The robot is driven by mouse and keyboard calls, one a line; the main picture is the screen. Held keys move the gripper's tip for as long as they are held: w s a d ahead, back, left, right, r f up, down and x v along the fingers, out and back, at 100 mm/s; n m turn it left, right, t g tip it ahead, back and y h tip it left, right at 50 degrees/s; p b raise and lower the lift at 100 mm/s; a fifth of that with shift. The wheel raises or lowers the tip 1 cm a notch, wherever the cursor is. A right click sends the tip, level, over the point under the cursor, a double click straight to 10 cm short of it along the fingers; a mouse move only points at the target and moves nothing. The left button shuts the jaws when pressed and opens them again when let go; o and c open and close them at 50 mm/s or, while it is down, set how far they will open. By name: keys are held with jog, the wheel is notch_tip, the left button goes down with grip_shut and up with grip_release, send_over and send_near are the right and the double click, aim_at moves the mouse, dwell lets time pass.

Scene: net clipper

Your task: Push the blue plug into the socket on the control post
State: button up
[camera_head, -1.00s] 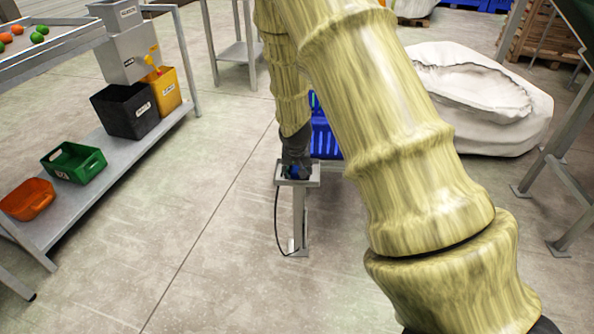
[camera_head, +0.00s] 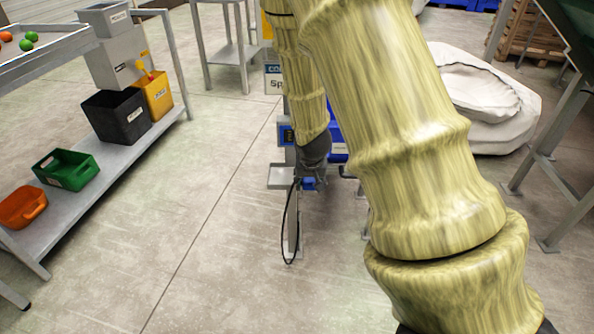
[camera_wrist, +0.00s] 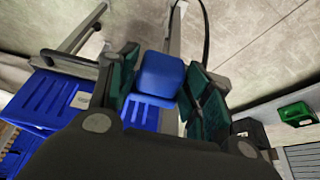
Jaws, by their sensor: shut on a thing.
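My gripper (camera_head: 312,178) hangs beside the right edge of a small grey stand plate (camera_head: 279,180). In the wrist view its green-padded fingers (camera_wrist: 163,88) are closed on both sides of the blue plug (camera_wrist: 160,75). The blue plug also shows as a small blue patch below my gripper in the head view (camera_head: 308,184). A black cable (camera_head: 286,228) hangs from near the gripper toward the stand's foot. Behind the stand is a grey post with a blue box (camera_head: 286,132), partly hidden by my arm; I cannot make out the socket.
A blue crate (camera_head: 338,145) stands behind my gripper, partly covered by my arm. A long grey bench (camera_head: 92,195) with bins is at the left. A white sack (camera_head: 485,105) lies at the right beside a metal frame (camera_head: 548,170). The floor left of the stand is clear.

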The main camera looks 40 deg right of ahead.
jog(key=s, duration=0.6)
jog(key=shift+d+r, duration=0.15)
jog(key=shift+r, duration=0.1)
jog(key=w+a+r+n+y, duration=0.1)
jog(key=w+a+r+n, duration=0.1)
jog(key=a, duration=1.1)
jog(key=w+a+r+n+y, duration=0.1)
jog(key=w+a+n, duration=0.4)
jog(key=a, duration=0.8)
jog(key=shift+w+a+r+t+y, duration=0.3)
jog(key=shift+w+r+t, duration=0.1)
jog(key=shift+w+r, duration=0.35)
